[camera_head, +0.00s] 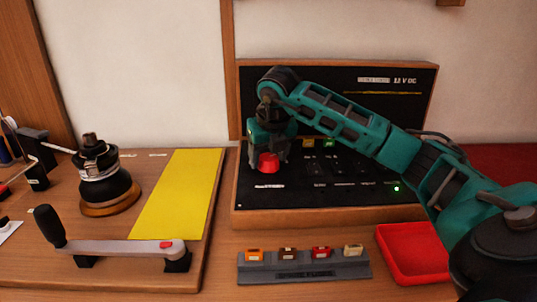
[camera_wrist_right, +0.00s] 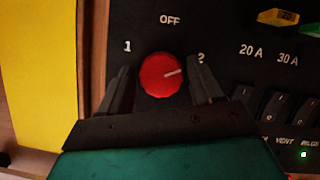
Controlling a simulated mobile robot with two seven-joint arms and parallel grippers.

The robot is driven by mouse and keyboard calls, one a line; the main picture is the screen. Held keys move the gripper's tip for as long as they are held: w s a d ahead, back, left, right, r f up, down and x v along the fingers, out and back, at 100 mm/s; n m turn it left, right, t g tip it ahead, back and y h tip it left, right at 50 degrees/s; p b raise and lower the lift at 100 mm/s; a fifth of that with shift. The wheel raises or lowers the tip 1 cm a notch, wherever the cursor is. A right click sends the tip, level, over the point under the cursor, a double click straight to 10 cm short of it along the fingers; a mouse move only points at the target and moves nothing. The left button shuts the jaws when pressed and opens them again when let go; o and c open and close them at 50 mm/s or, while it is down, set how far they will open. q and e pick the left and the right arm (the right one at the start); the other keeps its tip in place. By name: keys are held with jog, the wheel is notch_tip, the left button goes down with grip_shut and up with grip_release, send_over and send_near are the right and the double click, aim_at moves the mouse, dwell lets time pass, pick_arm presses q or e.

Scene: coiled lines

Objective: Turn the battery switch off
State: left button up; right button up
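The battery switch is a round red knob (camera_head: 268,163) at the left of a black panel. In the right wrist view the knob (camera_wrist_right: 161,75) has a white pointer line aimed right and slightly up, toward a mark that looks like "2". "OFF" (camera_wrist_right: 170,20) is printed above the knob and "1" at its upper left. My right gripper (camera_head: 268,158) points at the panel with its fingers on either side of the knob. In the wrist view the fingers (camera_wrist_right: 162,88) stand apart, with narrow gaps beside the knob. My left gripper is not in view.
The panel (camera_head: 300,215) has a wooden frame, rocker switches and a lit green lamp (camera_head: 397,189). In front are a grey fuse holder (camera_head: 305,268) and a red tray (camera_head: 415,255). A winch (camera_head: 105,180), crank handle (camera_head: 120,246) and yellow mat (camera_head: 180,195) are at left.

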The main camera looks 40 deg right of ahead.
jog(key=c, duration=0.8)
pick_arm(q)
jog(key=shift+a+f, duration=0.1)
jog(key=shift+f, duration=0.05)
pick_arm(e)
jog(key=shift+o, duration=0.2)
